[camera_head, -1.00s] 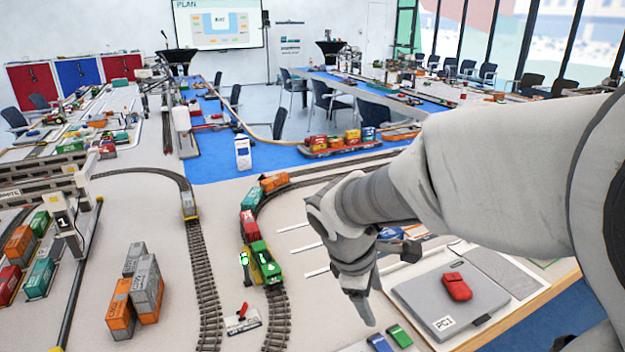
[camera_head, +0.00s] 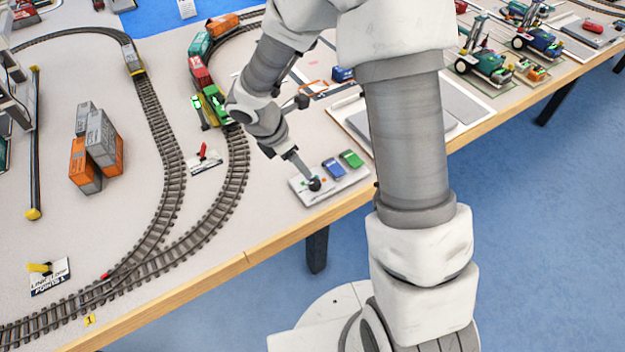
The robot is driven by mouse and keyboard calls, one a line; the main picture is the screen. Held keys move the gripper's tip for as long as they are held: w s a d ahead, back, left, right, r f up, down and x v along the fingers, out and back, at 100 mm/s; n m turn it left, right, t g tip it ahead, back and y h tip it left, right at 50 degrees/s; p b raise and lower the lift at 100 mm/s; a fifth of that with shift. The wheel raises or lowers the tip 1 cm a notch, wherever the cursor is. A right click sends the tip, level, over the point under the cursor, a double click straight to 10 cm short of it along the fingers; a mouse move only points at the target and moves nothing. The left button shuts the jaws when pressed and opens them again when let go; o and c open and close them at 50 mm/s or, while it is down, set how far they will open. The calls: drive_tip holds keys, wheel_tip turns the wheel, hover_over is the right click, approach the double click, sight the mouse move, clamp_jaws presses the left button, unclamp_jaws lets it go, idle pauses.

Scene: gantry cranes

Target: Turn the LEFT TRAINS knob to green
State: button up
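A small white panel (camera_head: 330,188) lies near the table's front edge. A round black knob (camera_head: 314,184) shows on its left part, with small coloured spots around it. The panel's lettering is too small to read, so I cannot tell the knob's setting. My gripper (camera_head: 307,174) points down at this knob, with its fingertip at or just above it. I cannot tell whether they touch, or how far apart the fingers are. A blue block (camera_head: 333,168) and a green block (camera_head: 351,159) sit at the right part of the panel.
A red lever (camera_head: 203,152) stands beside the curved track (camera_head: 232,180), left of my gripper. A green locomotive (camera_head: 215,103) with wagons is behind it. Stacked containers (camera_head: 97,140) and a yellow lever (camera_head: 40,268) are at left. My arm hides part of the table.

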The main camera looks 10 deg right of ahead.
sight(315, 182)
drive_tip(key=b+x, duration=0.2)
drive_tip(key=x, duration=0.9)
clamp_jaws()
